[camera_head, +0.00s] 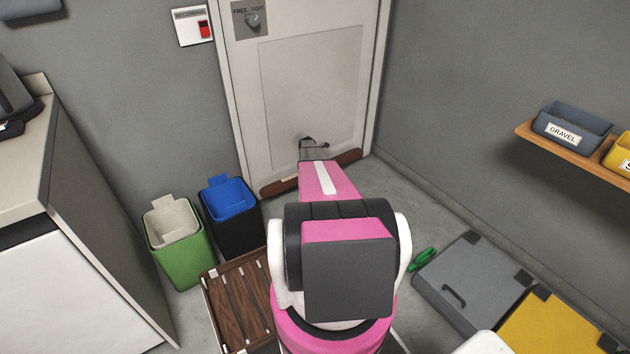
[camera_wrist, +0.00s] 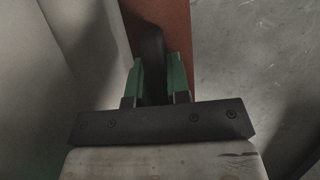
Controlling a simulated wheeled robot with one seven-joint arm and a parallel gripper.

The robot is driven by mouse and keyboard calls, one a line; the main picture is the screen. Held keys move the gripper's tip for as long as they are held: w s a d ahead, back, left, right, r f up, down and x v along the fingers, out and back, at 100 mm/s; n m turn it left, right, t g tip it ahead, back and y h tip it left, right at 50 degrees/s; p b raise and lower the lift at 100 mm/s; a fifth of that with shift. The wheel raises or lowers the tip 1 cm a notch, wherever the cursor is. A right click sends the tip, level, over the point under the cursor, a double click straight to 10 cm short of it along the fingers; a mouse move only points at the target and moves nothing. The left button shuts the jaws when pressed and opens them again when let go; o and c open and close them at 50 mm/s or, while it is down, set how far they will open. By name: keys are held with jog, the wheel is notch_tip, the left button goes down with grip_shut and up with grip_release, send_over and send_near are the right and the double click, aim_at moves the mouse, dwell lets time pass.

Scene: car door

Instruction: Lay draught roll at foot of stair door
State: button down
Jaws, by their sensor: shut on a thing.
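The draught roll (camera_head: 342,159) is a long reddish-brown roll lying along the foot of the pale grey stair door (camera_head: 310,95) in the head view. Its left end shows near the left door frame; its middle is hidden behind my arm. In the wrist view the roll (camera_wrist: 180,28) runs up the picture, with the pale door side to its left and floor to its right. My gripper (camera_wrist: 158,62) has green fingers shut on a dark piece on top of the roll, seemingly its handle. In the head view my arm largely hides the gripper.
A blue-topped bin (camera_head: 229,197) and a green bin (camera_head: 176,240) stand left of the door. A slatted wooden crate (camera_head: 240,305) is nearer. A grey lidded box (camera_head: 470,280) and a yellow one (camera_head: 560,325) lie right, with a green object (camera_head: 423,258) beside them. Floor right of the door is clear.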

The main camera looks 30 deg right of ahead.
jog(key=shift+w+f, duration=0.1)
jog(key=shift+f, duration=0.35)
notch_tip(320, 180, down, 9)
jog(key=shift+r, duration=0.1)
jog(key=c, duration=1.1)
grip_release()
